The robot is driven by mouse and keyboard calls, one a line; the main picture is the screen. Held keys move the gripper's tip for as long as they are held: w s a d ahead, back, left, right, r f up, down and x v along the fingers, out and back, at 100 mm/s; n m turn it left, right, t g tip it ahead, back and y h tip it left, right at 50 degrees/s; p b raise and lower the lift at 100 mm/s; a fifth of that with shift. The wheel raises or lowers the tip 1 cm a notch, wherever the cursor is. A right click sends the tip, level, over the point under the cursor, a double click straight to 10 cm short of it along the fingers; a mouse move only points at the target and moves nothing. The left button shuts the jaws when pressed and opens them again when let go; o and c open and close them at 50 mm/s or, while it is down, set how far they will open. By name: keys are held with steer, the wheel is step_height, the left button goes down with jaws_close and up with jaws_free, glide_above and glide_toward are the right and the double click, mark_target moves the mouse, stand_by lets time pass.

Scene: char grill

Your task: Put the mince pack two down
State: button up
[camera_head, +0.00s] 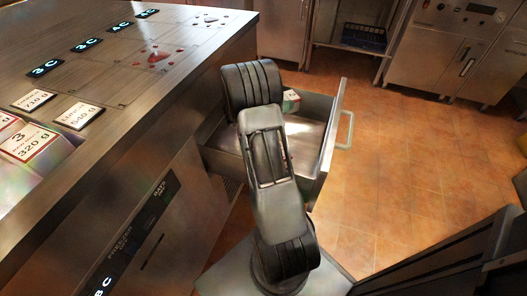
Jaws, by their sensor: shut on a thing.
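A small pack (291,98) with a pale label and a green side shows just right of my arm's upper joint, at the open drawer. My arm partly covers it, and I cannot tell if it rests in the drawer or is held, or if it is the mince pack. The open metal drawer (304,132) sticks out from the counter's side, with its handle to the right. My arm reaches up over the drawer, and its end is hidden behind its own links, so my gripper does not show.
The steel counter (115,65) fills the left, with lit temperature displays, red stains and weight cards. A labelled "3, 320 g" pack (28,142) sits at its near left. Steel cabinets (442,60) stand at the back. The tiled floor (410,165) right of the drawer is clear.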

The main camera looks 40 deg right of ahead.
steer(key=f+b, duration=0.1)
steer(key=f, duration=0.3)
steer(key=f+b, duration=0.2)
steer(key=f, duration=0.1)
steer(key=f+b, duration=0.1)
steer(key=f, duration=0.3)
steer(key=shift+w+a+f, duration=0.1)
steer(key=shift+a+f, duration=0.15)
steer(key=shift+f, duration=0.1)
steer(key=shift+b, duration=0.3)
steer(key=shift+f, duration=0.2)
steer(key=o, duration=1.1)
steer(key=shift+r, duration=0.15)
steer(key=shift+p+v, duration=1.1)
steer(key=shift+v, duration=2.7)
